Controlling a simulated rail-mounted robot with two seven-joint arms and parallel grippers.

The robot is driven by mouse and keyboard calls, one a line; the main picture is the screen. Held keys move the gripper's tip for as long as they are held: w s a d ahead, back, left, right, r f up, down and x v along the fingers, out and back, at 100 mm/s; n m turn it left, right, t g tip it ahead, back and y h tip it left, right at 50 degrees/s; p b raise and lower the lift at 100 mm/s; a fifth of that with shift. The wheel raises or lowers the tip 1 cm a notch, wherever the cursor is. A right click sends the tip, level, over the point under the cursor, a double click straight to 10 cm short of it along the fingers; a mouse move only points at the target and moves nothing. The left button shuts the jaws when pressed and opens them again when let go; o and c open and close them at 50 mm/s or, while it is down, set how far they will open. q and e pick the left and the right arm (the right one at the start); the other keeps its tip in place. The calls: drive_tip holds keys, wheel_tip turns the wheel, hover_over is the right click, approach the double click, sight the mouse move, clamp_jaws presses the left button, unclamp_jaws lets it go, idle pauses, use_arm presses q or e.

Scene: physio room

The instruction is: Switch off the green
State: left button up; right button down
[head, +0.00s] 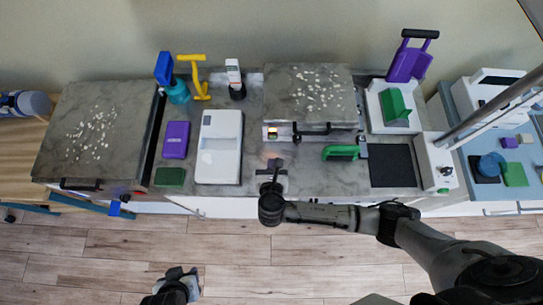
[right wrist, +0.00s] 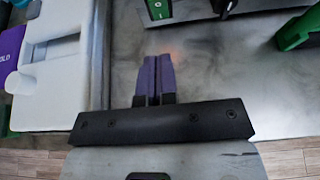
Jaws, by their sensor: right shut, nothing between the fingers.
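A small switch-like fitting (head: 272,133) with a lit face sits at the front of the grey speckled block, left of its dark handle. In the right wrist view a green part in a pale frame (right wrist: 158,9) shows at the top edge, cut off by the picture. My right gripper (head: 272,165) is over the counter just in front of that fitting, apart from it. Its purple fingers (right wrist: 152,75) are shut together with nothing between them. What seems to be my left gripper (head: 180,283) is low over the floor; its jaws are unclear.
The speckled block (head: 310,92) has a dark handle (head: 312,129). A green-handled item (head: 341,152) lies to the right, a white case (head: 219,147) and purple box (head: 175,139) to the left. The grey counter (head: 305,180) is bare right of my right gripper.

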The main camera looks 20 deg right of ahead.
sight(272, 138)
drive_tip(key=x, duration=0.5)
drive_tip(key=w, duration=0.1)
drive_tip(key=w+d, duration=0.1)
drive_tip(key=shift+w+r, duration=0.25)
drive_tip(key=shift+w, duration=0.05)
use_arm(q)
drive_tip(key=shift+f, duration=0.2)
use_arm(e)
drive_tip(key=shift+w+d, duration=0.25)
drive_tip(key=shift+w, duration=0.2)
use_arm(q)
drive_tip(key=shift+d, duration=0.1)
